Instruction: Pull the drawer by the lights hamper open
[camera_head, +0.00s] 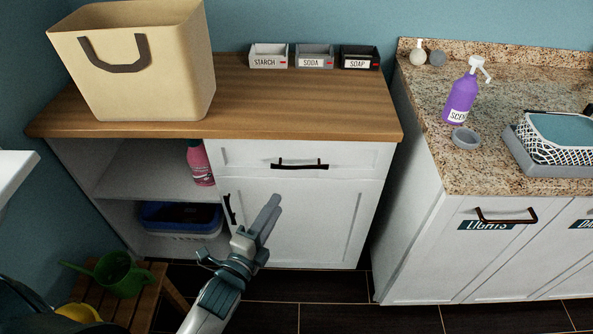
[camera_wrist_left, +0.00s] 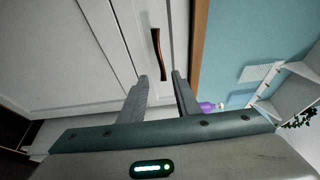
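The drawer (camera_head: 240,155) is the white front under the wooden top of the cabinet, left of the hamper front labelled LIGHTS (camera_head: 487,245). It looks shut, flush with the cabinet. Its dark bar handle (camera_head: 300,164) is level and also shows in the wrist view (camera_wrist_left: 157,55), beyond my fingertips. My left gripper (camera_head: 272,205) is in front of the cabinet door, below the handle in the head view. In the wrist view my left gripper (camera_wrist_left: 160,77) has its fingers apart with nothing between them; it does not touch the handle. My right gripper is not in view.
The cabinet door (camera_head: 310,222) below the drawer is shut. Open shelves at left hold a pink bottle (camera_head: 200,163) and a blue basket (camera_head: 180,218). A wooden stool (camera_head: 145,300) with a green watering can (camera_head: 118,275) stands lower left. Dark floor lies clear before the cabinet.

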